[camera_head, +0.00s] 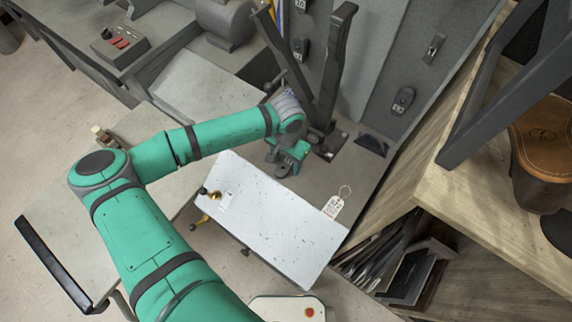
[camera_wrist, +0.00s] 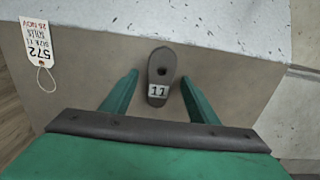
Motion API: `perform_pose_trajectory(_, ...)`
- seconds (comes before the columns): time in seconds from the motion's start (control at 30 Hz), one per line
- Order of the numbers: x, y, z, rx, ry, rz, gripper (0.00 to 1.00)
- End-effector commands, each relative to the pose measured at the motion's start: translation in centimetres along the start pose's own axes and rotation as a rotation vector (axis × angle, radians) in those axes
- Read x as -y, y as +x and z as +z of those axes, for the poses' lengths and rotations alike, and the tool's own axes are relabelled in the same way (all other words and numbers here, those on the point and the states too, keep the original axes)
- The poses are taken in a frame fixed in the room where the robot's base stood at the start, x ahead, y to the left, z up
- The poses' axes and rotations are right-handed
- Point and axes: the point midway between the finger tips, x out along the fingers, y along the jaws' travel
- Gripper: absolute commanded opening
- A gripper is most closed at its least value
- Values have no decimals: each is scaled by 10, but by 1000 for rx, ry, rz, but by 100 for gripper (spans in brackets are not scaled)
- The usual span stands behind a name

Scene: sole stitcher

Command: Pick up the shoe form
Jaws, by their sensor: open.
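The shoe form (camera_wrist: 161,68) is a small dark sole-shaped piece with a white label reading 11. In the wrist view it shows just beyond the edge of the white board (camera_wrist: 240,20), on the grey-brown surface. My gripper (camera_wrist: 158,77) is open, with one green finger on each side of the form and a gap on both sides. In the head view my gripper (camera_head: 290,158) is low at the board's far edge, and the gripper partly hides what lies under it.
A paper tag (camera_head: 334,206) lies at the board's right corner; it reads size 11. A dark upright frame (camera_head: 335,70) stands close behind my gripper. More dark pieces (camera_head: 403,99) hang on the grey panels. A wooden shelf (camera_head: 470,200) with a brown leather item (camera_head: 545,140) stands right.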

Motion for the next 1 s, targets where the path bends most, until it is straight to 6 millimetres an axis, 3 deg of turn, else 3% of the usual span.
perform_pose_trajectory(0.17,0,0,0,0,0,0,52)
perform_pose_trajectory(0.3,0,0,0,0,0,0,19)
perform_pose_trajectory(0.4,0,0,0,0,0,0,0)
perform_pose_trajectory(0.77,0,-6,-1,-2,1,-1,0)
perform_pose_trajectory(0.97,0,-35,0,-4,1,-2,0)
perform_pose_trajectory(1.0,-1,-42,8,-3,0,-1,0)
